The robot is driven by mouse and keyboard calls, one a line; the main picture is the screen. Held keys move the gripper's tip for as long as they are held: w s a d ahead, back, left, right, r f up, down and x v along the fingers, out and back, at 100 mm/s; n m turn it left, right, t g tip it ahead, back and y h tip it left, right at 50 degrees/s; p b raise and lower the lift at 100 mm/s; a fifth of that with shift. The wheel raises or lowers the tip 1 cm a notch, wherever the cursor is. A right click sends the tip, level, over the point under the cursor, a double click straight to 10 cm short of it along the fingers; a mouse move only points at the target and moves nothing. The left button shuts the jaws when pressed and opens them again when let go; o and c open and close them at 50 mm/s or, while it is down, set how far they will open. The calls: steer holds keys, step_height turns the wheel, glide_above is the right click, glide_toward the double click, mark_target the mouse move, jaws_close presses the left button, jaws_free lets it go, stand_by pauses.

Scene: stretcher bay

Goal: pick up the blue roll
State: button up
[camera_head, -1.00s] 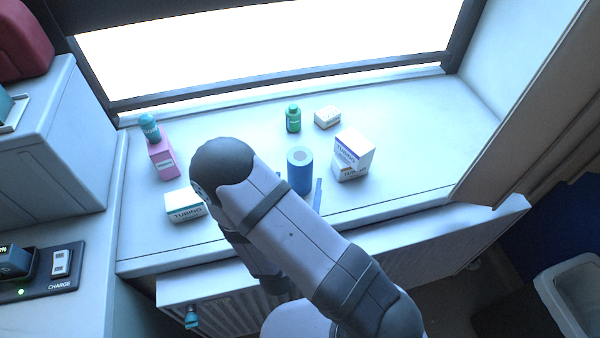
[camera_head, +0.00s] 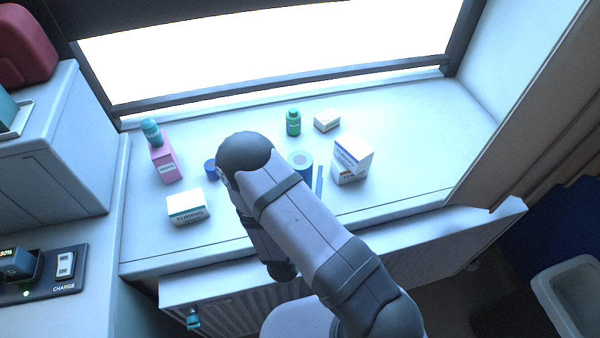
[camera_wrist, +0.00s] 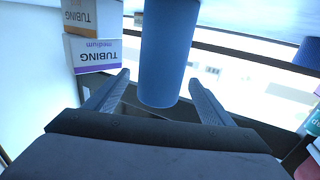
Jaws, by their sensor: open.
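The blue roll (camera_head: 307,166) stands upright on the white sill, its ring-shaped top showing in the head view. My arm hides its lower left part. In the wrist view the blue roll (camera_wrist: 166,50) hangs down from the top edge of the picture, and its rounded end lies between the fingers of my gripper (camera_wrist: 159,78). The gripper is open, with a gap showing on each side of the roll. I cannot tell how deep the roll is between the fingers.
A tubing box (camera_head: 352,160) stands close right of the roll, another (camera_head: 187,206) lies left. A green bottle (camera_head: 293,122) and small box (camera_head: 327,120) are behind. A pink box (camera_head: 164,162) and low blue round thing (camera_head: 210,168) are left. The sill's right part is clear.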

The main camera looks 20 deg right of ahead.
steer(key=shift+w+d, duration=0.1)
steer(key=shift+w, duration=0.15)
steer(key=c, duration=1.3)
steer(key=shift+r, duration=0.15)
steer(key=shift+r+b, duration=0.6)
steer(key=shift+r, duration=4.25)
